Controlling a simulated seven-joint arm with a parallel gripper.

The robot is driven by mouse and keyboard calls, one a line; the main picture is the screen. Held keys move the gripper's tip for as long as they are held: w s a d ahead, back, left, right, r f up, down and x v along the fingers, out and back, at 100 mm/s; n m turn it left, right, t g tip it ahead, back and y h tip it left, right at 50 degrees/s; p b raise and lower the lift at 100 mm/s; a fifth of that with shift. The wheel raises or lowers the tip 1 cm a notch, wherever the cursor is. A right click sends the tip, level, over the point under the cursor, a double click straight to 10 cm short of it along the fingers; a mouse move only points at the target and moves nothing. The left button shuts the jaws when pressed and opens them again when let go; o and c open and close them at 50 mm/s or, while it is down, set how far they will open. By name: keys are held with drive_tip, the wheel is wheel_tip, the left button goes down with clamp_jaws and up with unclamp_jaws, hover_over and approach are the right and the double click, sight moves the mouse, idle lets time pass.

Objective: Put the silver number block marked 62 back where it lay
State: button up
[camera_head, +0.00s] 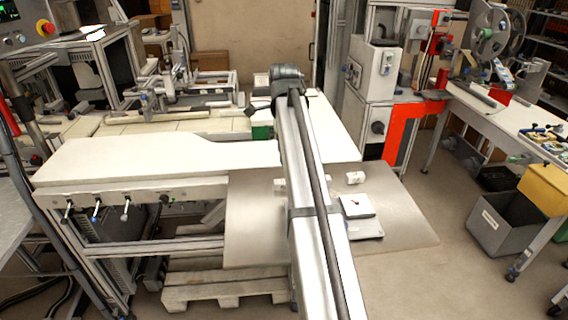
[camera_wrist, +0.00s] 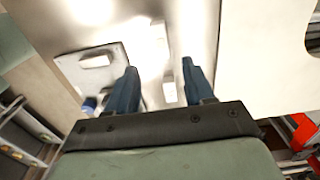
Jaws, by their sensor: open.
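My gripper (camera_wrist: 162,78) is open over the metal sheet in the wrist view, its two dark blue fingers apart. A small bright block (camera_wrist: 170,92) shows between the fingers, and I cannot tell whether it is the silver block marked 62. Another bright block (camera_wrist: 158,30) lies farther up in that view. In the head view a small pale block (camera_head: 355,177) lies right of my arm, and a second pale piece (camera_head: 280,184) shows partly at its left. No number is readable. My arm hides the gripper in the head view.
The sheet's left part is bare. A small blue thing (camera_wrist: 88,104) shows beside the left finger.

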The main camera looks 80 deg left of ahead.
drive_tip(key=shift+r, duration=1)
